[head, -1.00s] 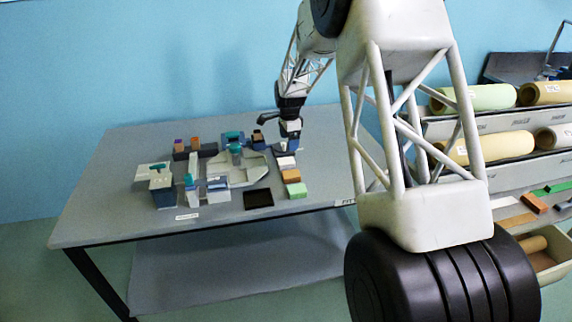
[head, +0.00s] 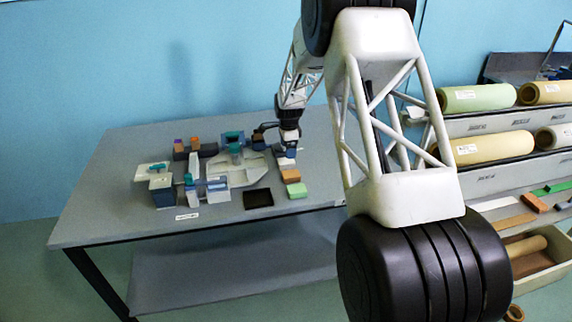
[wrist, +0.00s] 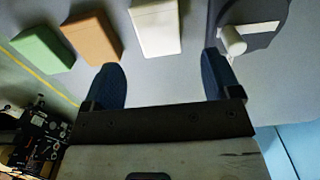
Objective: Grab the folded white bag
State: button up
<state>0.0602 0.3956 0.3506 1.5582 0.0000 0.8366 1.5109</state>
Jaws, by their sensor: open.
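The folded white bag (wrist: 156,27) is a pale block at the top of the wrist view. In the head view it is a small pale patch (head: 287,162), partly hidden by my gripper (head: 289,150). My gripper (wrist: 161,65) is open and empty. Its two dark blue fingers point toward the white bag, which lies ahead of the gap between them. I cannot tell the height of the fingertips above the table.
A brown block (wrist: 91,38) and a green block (wrist: 43,50) lie in a row left of the bag. A white knob on a grey piece (wrist: 232,41) is close by the right finger. A black tray (head: 258,198) and several fixtures stand on the table (head: 110,222).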

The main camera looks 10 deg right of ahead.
aim_at(286, 163)
jog(key=shift+f, duration=0.4)
jog(key=shift+f, duration=0.1)
jog(key=shift+f, duration=2.5)
jog(key=shift+c, duration=0.3)
jog(key=c, duration=0.9)
jog(key=shift+r, duration=0.1)
jog(key=shift+c, duration=0.2)
